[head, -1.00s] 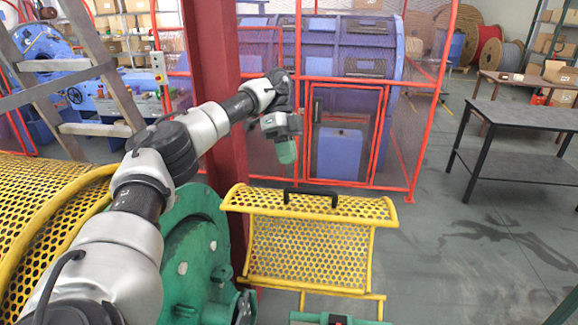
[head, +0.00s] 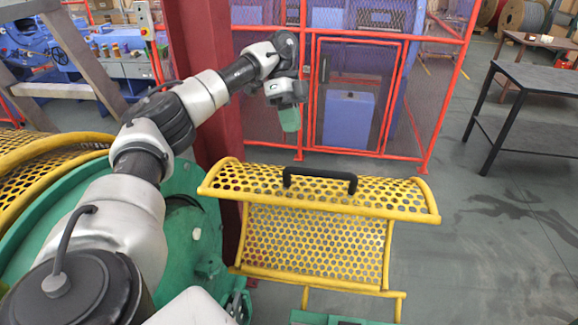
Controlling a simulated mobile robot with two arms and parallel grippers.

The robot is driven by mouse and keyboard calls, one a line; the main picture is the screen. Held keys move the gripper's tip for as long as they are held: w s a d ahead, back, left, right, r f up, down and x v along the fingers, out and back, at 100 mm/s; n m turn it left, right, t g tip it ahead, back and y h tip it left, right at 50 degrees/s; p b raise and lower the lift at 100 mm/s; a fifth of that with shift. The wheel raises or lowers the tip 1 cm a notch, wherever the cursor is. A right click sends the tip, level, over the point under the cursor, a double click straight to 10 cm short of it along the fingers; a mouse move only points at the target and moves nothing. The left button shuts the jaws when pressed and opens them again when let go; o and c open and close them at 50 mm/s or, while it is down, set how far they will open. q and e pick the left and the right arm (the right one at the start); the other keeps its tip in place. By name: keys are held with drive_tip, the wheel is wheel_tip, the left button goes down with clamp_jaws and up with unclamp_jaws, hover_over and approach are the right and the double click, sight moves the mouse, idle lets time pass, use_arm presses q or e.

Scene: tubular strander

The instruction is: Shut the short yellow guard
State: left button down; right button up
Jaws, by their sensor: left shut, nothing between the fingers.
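The short yellow guard (head: 312,245) is a perforated yellow panel with a tubular frame and a curved upper lip. It stands open to the right of the green machine body (head: 185,235). Its black handle (head: 320,177) sits on the top of the curved lip. My left gripper (head: 290,120) is shut and empty. It hangs pointing down in the picture just above the guard's handle, apart from it. My right gripper is not in view.
A dark red column (head: 205,110) stands behind my left arm. A red mesh fence (head: 390,100) runs across the back. A longer yellow perforated guard (head: 30,165) is at the left. A grey table (head: 540,85) stands at the right, with open floor before it.

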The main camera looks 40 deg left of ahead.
sight(293, 183)
use_arm(q)
drive_tip(key=b+x, duration=0.1)
drive_tip(key=x, duration=0.3)
drive_tip(key=shift+w+a+f+b, duration=0.1)
drive_tip(key=shift+w+f+b, duration=0.05)
drive_tip(key=shift+f+b, duration=0.15)
drive_tip(key=s, duration=0.1)
drive_tip(key=s+d+f+p, duration=0.1)
drive_tip(key=s+d, duration=0.1)
drive_tip(key=shift+f, duration=0.3)
drive_tip(key=shift+s+d+f+p, duration=0.1)
drive_tip(key=shift+s+p, duration=0.05)
drive_tip(key=shift+s, duration=0.2)
drive_tip(key=shift+s+d+f+p, duration=0.1)
drive_tip(key=shift+s+p, duration=0.05)
drive_tip(key=shift+s, duration=0.2)
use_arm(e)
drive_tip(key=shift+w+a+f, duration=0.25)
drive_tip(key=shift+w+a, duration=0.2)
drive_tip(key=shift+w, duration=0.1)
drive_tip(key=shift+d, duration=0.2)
use_arm(q)
drive_tip(key=shift+d, duration=0.15)
